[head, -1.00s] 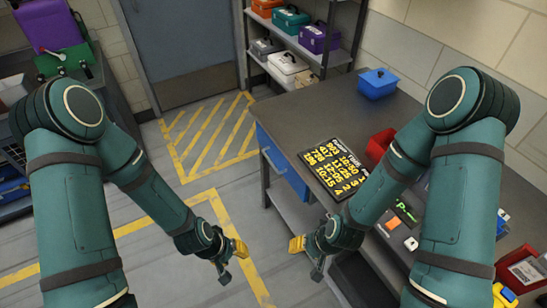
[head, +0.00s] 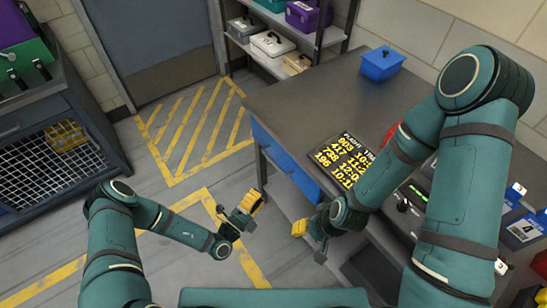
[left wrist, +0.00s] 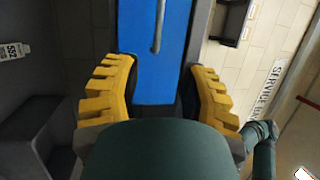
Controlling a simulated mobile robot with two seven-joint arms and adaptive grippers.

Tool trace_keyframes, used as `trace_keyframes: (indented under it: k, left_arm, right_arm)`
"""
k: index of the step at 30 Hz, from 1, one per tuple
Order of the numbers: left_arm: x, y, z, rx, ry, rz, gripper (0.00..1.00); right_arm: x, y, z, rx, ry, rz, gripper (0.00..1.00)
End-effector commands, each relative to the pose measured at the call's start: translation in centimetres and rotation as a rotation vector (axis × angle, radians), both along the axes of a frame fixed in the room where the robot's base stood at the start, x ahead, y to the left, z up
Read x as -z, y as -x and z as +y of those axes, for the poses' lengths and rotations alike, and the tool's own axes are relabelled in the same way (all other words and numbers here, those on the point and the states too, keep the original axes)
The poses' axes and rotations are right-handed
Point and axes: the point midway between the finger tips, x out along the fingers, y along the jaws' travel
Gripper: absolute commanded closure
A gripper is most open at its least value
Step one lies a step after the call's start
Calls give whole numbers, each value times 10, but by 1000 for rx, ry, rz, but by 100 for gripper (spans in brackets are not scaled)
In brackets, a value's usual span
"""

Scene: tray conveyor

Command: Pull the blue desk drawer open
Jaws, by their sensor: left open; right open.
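The blue desk drawer (head: 288,163) is in the front of the grey desk, under its top, and looks shut in the head view. In the left wrist view the blue drawer front (left wrist: 155,75) lies between my yellow fingers, with a thin grey bar handle (left wrist: 158,28) at the top. My left gripper (head: 248,210) is open and empty, in front of the drawer and apart from it. It also shows in the left wrist view (left wrist: 160,80). My right gripper (head: 308,240) is open and empty beside the desk's front edge, nearer me than the drawer.
On the desk top (head: 290,105) are a blue box (head: 382,63) and a black board with yellow figures (head: 345,158). A shelf (head: 280,65) with toolboxes stands behind. A dark cabinet (head: 60,140) is at the left. The striped floor before the drawer is clear.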

Motion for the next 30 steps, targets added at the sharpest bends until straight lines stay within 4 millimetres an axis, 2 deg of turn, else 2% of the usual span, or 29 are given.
trace_keyframes:
  k: [3, 7, 11, 24, 30]
  left_arm:
    - [7, -8, 13, -86, 51, 26, 59]
    - [6, -17, 11, -99, 59, 28, 59]
    - [2, -33, 0, -94, 58, 26, 59]
    - [-12, -103, -42, -92, 55, 25, 59]
    - [-15, -120, -53, -93, 54, 27, 59]
  right_arm:
    - [1, 1, 0, -1, 0, 2, 50]
    - [2, 1, 0, -1, 0, 3, 50]
    - [3, 1, 0, -2, 0, 3, 50]
    - [12, 0, 0, -1, 0, 0, 50]
    - [15, -1, 0, -2, 0, -2, 50]
